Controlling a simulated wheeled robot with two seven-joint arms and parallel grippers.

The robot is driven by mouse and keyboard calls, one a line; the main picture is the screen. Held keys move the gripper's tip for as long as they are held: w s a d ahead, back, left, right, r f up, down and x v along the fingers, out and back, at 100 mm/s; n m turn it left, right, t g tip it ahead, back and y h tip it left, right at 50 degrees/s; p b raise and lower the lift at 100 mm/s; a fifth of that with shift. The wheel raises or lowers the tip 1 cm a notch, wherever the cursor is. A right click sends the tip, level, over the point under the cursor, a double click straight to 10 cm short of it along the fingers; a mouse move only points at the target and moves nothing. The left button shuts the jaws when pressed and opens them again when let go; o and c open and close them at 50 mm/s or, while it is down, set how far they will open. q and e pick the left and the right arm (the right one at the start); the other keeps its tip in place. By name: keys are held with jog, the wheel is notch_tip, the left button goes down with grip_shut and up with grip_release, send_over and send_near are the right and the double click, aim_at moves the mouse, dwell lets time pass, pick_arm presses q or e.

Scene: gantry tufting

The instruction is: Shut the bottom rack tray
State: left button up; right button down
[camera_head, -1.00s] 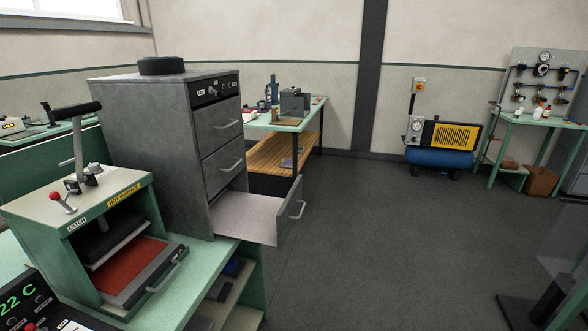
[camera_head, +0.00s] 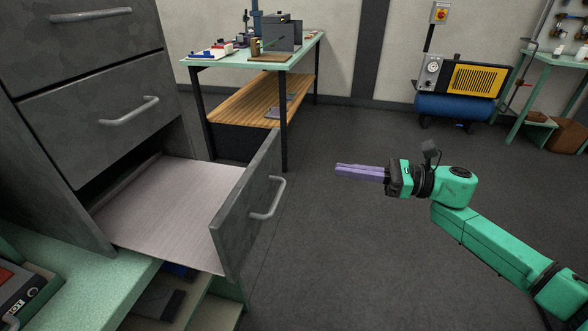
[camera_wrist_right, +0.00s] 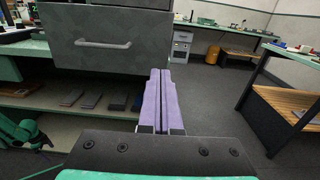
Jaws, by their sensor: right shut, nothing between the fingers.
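The bottom rack tray (camera_head: 175,205) is pulled out of the grey rack (camera_head: 90,120), with its pale floor showing. Its front panel (camera_head: 238,225) carries a silver bar handle (camera_head: 268,198). My right gripper (camera_head: 340,170) is shut and empty, in the air to the right of the tray front, its purple fingers pointing left towards it without touching. In the right wrist view the closed fingers (camera_wrist_right: 161,90) point ahead, and a grey drawer front with a bar handle (camera_wrist_right: 103,44) is just left of the fingertips.
The two drawers above, the middle one with a handle (camera_head: 130,110), are flush with the rack. A green bench (camera_head: 70,280) with a shelf lies below the tray. A worktable (camera_head: 300,52) stands behind. The floor around my right arm is clear.

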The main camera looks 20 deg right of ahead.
aim_at(280, 160)
jog(key=p+x, duration=0.1)
jog(key=x, duration=0.5)
jog(key=p+x, duration=0.2)
jog(key=x, duration=0.4)
jog(key=shift+w+d, duration=0.15)
jog(key=shift+w, duration=0.15)
pick_arm(q)
jog(key=r, duration=0.3)
jog(key=shift+w+d, duration=0.15)
jog(key=shift+w, duration=0.25)
pick_arm(e)
jog(key=shift+f, duration=0.1)
